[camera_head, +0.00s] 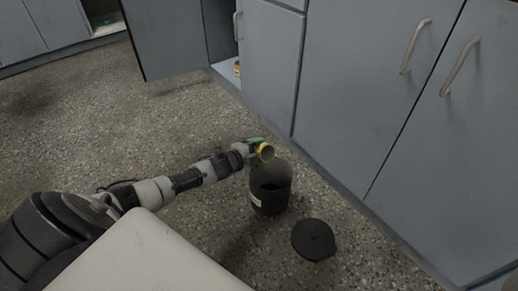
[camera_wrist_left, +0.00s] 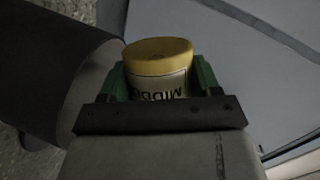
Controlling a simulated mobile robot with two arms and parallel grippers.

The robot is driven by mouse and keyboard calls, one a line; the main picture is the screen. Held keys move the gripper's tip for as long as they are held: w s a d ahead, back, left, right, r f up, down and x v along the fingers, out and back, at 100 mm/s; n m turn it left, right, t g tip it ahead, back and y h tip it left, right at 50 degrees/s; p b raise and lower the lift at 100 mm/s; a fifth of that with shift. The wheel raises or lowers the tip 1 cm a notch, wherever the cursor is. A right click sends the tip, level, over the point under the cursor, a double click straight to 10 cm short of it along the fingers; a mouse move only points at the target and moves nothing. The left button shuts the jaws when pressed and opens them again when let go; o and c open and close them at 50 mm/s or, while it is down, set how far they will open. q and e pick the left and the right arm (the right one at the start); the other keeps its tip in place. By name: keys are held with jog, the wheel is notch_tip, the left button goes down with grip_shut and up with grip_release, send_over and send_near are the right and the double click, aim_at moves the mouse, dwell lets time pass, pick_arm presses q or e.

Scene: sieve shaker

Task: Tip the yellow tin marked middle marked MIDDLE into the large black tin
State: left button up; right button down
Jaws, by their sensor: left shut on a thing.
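The yellow tin (camera_head: 266,152) is tilted at the upper rim of the large black tin (camera_head: 270,189) in the head view, its round end facing the camera. In the left wrist view the yellow tin (camera_wrist_left: 158,67) has a pale label with upside-down lettering that reads as MIDDLE, partly hidden. My left gripper (camera_head: 258,147) is shut on it, with green fingers on both sides. The large black tin stands upright and open on the floor, a white label on its side; its wall also shows at the left of the wrist view (camera_wrist_left: 60,70). My right gripper is not in view.
A black round lid (camera_head: 313,239) lies on the floor beside the large black tin. Grey cabinets (camera_head: 350,90) with metal handles stand just behind. A cabinet door stands open at the upper left, with a small yellow item (camera_head: 237,68) inside. The speckled floor at left is clear.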

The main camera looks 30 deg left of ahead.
pick_arm(q)
jog(key=shift+n, duration=0.5)
jog(key=shift+f+n+g+h, duration=0.3)
jog(key=shift+n+h, duration=0.5)
jog(key=shift+n, duration=0.4)
jog(key=n, duration=0.1)
jog(key=n+h, duration=0.1)
jog(key=shift+s+d+f+n+b, duration=0.1)
jog(key=shift+d+f+n+b, duration=0.1)
jog(key=shift+d+n+b, duration=0.15)
jog(key=shift+n+g+h, duration=0.3)
jog(key=shift+n+h, duration=0.05)
jog(key=shift+h, duration=0.05)
jog(key=shift+d, duration=0.1)
jog(key=n, duration=0.2)
jog(key=d+n+h, duration=0.1)
jog(key=shift+s+d+r+b, duration=0.1)
jog(key=shift+s+r+b, duration=0.05)
jog(key=shift+s+b, duration=0.15)
